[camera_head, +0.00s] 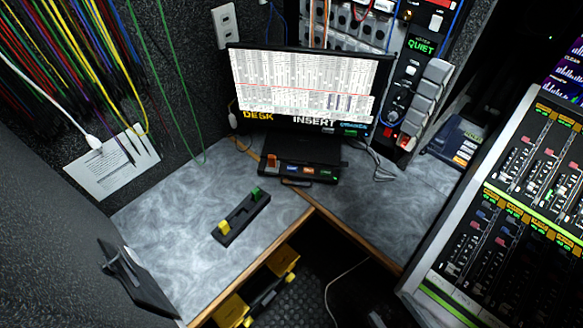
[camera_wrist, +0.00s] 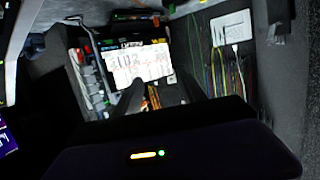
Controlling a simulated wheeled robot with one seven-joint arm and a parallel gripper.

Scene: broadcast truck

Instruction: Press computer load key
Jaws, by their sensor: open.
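A low black key panel (camera_head: 298,171) stands on the desk in front of the monitor. It carries a row of small coloured keys: an orange one at left, a green one at right and others between. Their lettering is too small to read, so I cannot tell which is the load key. The monitor (camera_head: 305,88) shows a white table with "DESK" and "INSERT" below. In the wrist view, seen upside down, the key panel (camera_wrist: 140,17) is at the top edge above the monitor (camera_wrist: 138,63). My gripper (camera_wrist: 160,90) is open, its dark fingers apart and empty. It does not show in the head view.
A black bar with a yellow and a green block (camera_head: 240,218) lies on the grey desk (camera_head: 170,220). A mixing console (camera_head: 515,195) stands at right. A dark tilted panel (camera_head: 135,280) is at lower left. Cables hang at upper left. Bare desk surrounds the bar.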

